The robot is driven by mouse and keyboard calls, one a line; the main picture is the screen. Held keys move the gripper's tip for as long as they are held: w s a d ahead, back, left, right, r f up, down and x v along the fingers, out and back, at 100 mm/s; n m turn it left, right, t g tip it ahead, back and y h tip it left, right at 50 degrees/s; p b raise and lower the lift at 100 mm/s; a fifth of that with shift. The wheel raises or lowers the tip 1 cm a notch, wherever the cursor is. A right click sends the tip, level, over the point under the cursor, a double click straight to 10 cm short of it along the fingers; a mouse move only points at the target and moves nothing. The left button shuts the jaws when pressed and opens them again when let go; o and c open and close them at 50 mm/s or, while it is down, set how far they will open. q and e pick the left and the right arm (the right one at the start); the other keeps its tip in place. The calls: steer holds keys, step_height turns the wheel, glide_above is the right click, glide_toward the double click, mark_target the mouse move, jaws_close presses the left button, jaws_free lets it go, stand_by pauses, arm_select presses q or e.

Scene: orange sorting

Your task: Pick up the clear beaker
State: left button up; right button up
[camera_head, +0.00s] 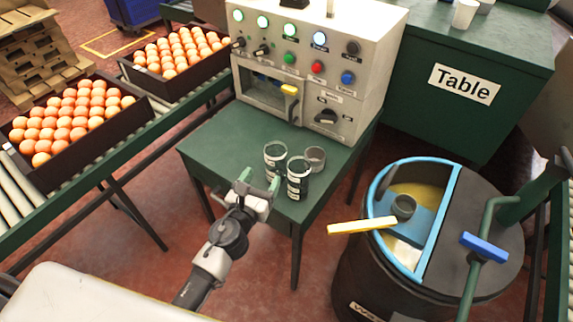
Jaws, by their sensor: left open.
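Several small cups stand close together near the front edge of a green table (225,150). My right gripper does not show.
A control box (322,65) with lights and buttons stands at the table's back. Crates of oranges (75,128) sit on a conveyor at left. A dark barrel (375,275) with a blue rim, yellow handle (362,225) and grey cup (403,206) stands at right.

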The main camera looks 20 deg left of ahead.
mark_target(271, 159)
arm_select(q)
steer(key=w, duration=0.4)
steer(key=shift+w+d, duration=0.15)
steer(key=shift+w, duration=0.4)
steer(key=w, duration=0.4)
steer(key=shift+w+d, duration=0.2)
steer(key=shift+w, duration=0.15)
steer(key=shift+r, duration=0.1)
steer(key=c, duration=0.8)
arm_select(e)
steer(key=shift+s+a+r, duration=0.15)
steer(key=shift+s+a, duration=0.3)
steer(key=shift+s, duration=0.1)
